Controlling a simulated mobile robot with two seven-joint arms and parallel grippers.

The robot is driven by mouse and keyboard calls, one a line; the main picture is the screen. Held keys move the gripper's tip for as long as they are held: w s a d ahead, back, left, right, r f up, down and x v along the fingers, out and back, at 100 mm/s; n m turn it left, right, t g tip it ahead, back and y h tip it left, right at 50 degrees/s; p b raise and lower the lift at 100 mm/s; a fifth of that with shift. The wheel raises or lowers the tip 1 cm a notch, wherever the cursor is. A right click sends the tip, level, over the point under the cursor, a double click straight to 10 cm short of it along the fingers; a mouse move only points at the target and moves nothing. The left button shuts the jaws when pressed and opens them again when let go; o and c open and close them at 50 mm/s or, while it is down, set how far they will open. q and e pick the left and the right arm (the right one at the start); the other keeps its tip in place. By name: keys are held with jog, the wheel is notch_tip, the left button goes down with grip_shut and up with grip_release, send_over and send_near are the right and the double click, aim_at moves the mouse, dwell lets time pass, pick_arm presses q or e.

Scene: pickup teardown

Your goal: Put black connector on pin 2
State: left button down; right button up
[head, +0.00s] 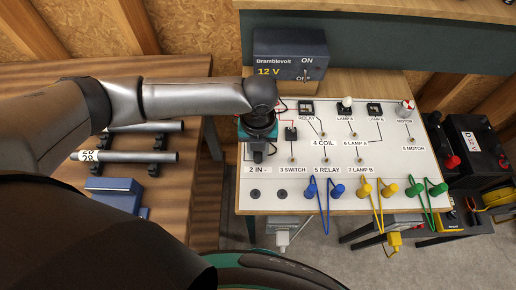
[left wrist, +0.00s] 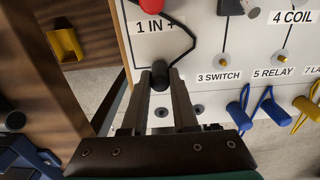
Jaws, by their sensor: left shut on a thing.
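My left gripper (head: 258,154) is over the left part of the white board (head: 300,195), just above the "2 IN -" label (head: 258,170). In the left wrist view the gripper (left wrist: 161,82) is shut on the black connector (left wrist: 160,70), with its black lead curving up and right. The connector is below the "1 IN +" label (left wrist: 155,27). Pin 2 is hidden behind the connector and fingers, so I cannot tell whether they touch. My right gripper is not in view.
A red connector (left wrist: 167,4) sits above the "1 IN +" label. Blue (head: 310,189), yellow (head: 365,188) and green (head: 414,189) leads line the board's lower edge. A 12 V supply box (head: 290,54) stands behind. Metal rods (head: 140,157) lie on the left bench.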

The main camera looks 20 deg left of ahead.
aim_at(258, 153)
pick_arm(q)
jog(key=shift+f, duration=0.2)
jog(key=c, duration=0.6)
grip_release()
jog(key=shift+r, duration=0.1)
notch_tip(258, 153, up, 15)
jog(key=p, duration=0.2)
jog(key=shift+s+d, duration=0.1)
